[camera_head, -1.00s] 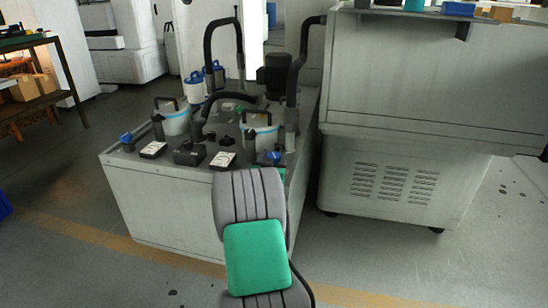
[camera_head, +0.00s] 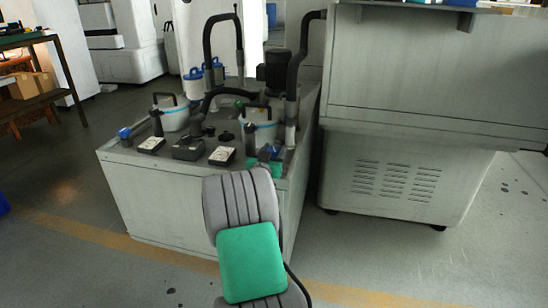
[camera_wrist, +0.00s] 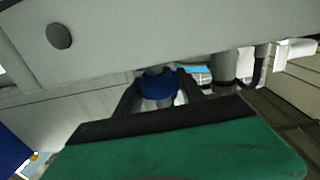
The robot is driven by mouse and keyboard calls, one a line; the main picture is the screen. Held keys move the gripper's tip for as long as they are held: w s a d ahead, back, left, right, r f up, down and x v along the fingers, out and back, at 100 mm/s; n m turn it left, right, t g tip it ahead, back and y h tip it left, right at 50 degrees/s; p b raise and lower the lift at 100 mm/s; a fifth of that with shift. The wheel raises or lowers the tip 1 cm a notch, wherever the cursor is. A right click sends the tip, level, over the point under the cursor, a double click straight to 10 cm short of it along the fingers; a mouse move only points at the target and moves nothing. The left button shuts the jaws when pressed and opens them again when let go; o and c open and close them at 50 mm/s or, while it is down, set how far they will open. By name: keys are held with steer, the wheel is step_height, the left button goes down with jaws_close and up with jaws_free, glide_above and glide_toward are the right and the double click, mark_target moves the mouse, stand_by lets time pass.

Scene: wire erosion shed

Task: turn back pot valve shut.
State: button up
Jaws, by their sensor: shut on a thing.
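A blue valve knob (camera_wrist: 160,86) sits between the two dark fingers of my gripper (camera_wrist: 158,80), which is shut on it in the wrist view. In the head view the same knob (camera_head: 266,153) shows small and partly hidden at the right front edge of the cabinet top (camera_head: 185,166), just beyond my wrist. A second blue valve knob (camera_head: 124,133) stands at the left front corner, apart from my gripper. Two pale lidded pots (camera_head: 172,116) with dark handles stand on the cabinet; the right one (camera_head: 262,131) is nearer the held knob. I cannot tell the held valve's exact angle.
Gauge boxes (camera_head: 222,155) and a dark block (camera_head: 188,148) lie left of my gripper. Thick black hoses (camera_head: 297,72) and a dark motor (camera_head: 274,70) rise behind. A large grey machine (camera_head: 420,95) stands close on the right. Open floor lies in front.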

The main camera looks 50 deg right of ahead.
steer(key=m+g+b, duration=0.1)
steer(key=b, duration=0.1)
steer(key=m+g+b, duration=0.1)
steer(key=g+b, duration=0.1)
steer(key=shift+w+f+h, duration=0.1)
steer(key=shift+f+h, duration=0.3)
steer(key=shift+r+m+g+b, duration=0.15)
steer(key=shift+m+g+b, duration=0.5)
steer(key=shift+g, duration=0.45)
steer(key=shift+r+m+g+b, duration=0.15)
steer(key=shift+m+g+b, duration=0.25)
steer(key=shift+m+g, duration=0.55)
steer(key=shift+r+g, duration=0.1)
steer(key=shift+g, duration=0.25)
steer(key=o, duration=1.4)
steer(key=shift+a, duration=0.1)
steer(key=a+p, duration=0.1)
steer(key=a, duration=0.2)
steer(key=a+p, duration=0.1)
steer(key=a, duration=0.3)
steer(key=shift+w+a, duration=0.2)
steer(key=shift+a, duration=0.1)
